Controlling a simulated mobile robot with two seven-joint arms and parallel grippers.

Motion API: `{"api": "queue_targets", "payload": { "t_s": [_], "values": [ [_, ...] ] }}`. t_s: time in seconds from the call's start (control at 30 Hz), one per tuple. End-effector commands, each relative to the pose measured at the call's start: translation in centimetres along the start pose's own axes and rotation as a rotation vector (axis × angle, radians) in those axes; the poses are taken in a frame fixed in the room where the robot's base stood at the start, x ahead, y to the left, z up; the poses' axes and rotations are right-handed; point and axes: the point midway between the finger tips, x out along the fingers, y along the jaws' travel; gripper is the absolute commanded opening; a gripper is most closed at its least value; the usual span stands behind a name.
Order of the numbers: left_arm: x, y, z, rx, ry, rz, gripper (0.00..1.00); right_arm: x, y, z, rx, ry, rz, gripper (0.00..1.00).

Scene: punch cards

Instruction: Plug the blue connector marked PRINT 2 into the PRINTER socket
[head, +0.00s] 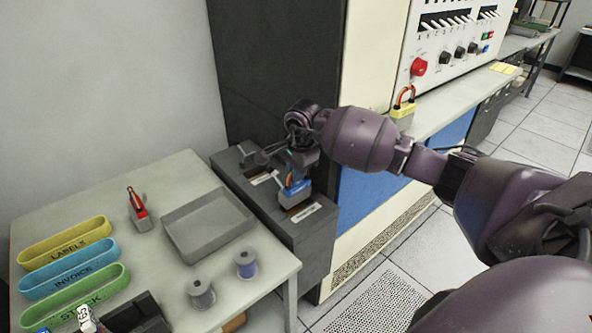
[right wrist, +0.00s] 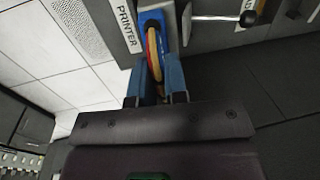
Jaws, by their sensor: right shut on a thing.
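The blue connector (head: 295,193) with red and yellow wires is at the dark grey socket box (head: 312,232), over its front position. My right gripper (head: 301,174) is shut on it from above. In the right wrist view my right gripper (right wrist: 157,88) has its two blue fingers on either side of the wires, and the blue connector (right wrist: 151,18) lies beside the PRINTER label (right wrist: 127,26). The socket itself is hidden, so I cannot tell how deep the connector sits. The PRINT 2 marking is not readable. My left gripper is not in view.
The table holds an empty grey tray (head: 180,222), a red connector (head: 138,213), two spools (head: 246,265), and yellow, blue and green labelled holders (head: 65,241). A dark object (head: 140,314) and a white piece (head: 86,319) are at the front edge. A dark cabinet (head: 270,75) stands behind the socket box.

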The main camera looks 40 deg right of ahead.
Motion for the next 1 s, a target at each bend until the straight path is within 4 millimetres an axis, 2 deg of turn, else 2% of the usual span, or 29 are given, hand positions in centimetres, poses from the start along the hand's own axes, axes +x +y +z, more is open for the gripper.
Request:
{"api": "queue_targets", "payload": {
  "t_s": [0.4,1.0],
  "values": [
    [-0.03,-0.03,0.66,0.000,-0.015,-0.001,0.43,-0.14,0.21,-0.05,0.000,0.001,-0.001,0.00],
    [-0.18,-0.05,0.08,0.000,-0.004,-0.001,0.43,-0.18,0.69,-0.05,0.001,0.000,-0.001,0.00]
  ]
}}
